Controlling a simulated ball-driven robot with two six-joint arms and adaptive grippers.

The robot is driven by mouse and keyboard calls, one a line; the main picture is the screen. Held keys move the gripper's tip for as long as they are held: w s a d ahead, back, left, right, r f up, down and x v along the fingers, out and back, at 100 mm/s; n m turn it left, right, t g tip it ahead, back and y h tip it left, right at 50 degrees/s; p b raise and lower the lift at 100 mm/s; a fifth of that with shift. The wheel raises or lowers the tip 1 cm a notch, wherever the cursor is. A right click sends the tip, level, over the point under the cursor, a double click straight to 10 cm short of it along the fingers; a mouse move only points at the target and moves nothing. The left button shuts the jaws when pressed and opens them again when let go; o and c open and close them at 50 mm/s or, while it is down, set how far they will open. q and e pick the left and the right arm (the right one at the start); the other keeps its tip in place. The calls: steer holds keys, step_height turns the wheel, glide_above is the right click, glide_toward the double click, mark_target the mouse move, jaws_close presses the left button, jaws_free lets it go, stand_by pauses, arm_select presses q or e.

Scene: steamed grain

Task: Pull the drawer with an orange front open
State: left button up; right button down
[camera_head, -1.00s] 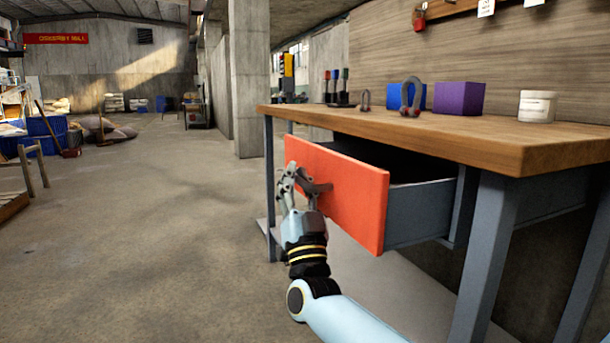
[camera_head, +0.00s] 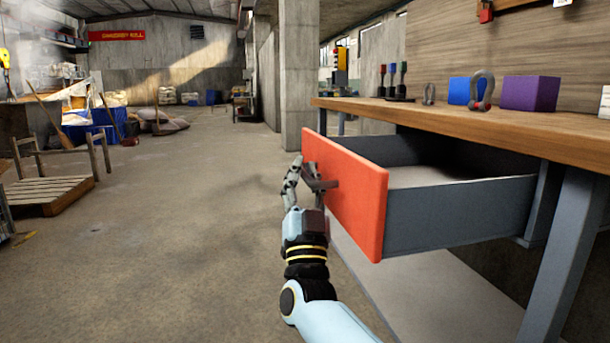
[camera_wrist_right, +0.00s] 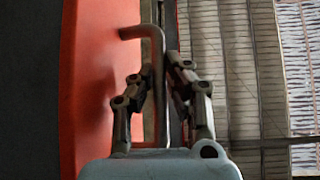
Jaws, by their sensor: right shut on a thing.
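The drawer with an orange front (camera_head: 352,200) stands well out from under the wooden workbench (camera_head: 450,122). Its grey side and part of its inside show in the head view. My right gripper (camera_head: 306,178) is at the outer face of the front, shut on the drawer's bar handle. In the right wrist view the handle (camera_wrist_right: 157,60) runs between the two fingers of the right gripper (camera_wrist_right: 163,88), with the orange front (camera_wrist_right: 95,70) to the left. In the head view the handle is mostly hidden by the fingers. My left gripper is in neither view.
On the bench stand a blue box (camera_head: 459,91), a purple box (camera_head: 531,93), a shackle (camera_head: 481,92) and a white jar (camera_head: 605,102). A bench leg (camera_head: 560,260) stands at right.

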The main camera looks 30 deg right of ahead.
steer(key=c, duration=1.6)
jaws_free()
steer(key=shift+f, duration=0.15)
steer(key=shift+s, duration=0.1)
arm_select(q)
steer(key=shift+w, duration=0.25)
arm_select(e)
steer(key=v, duration=1.2)
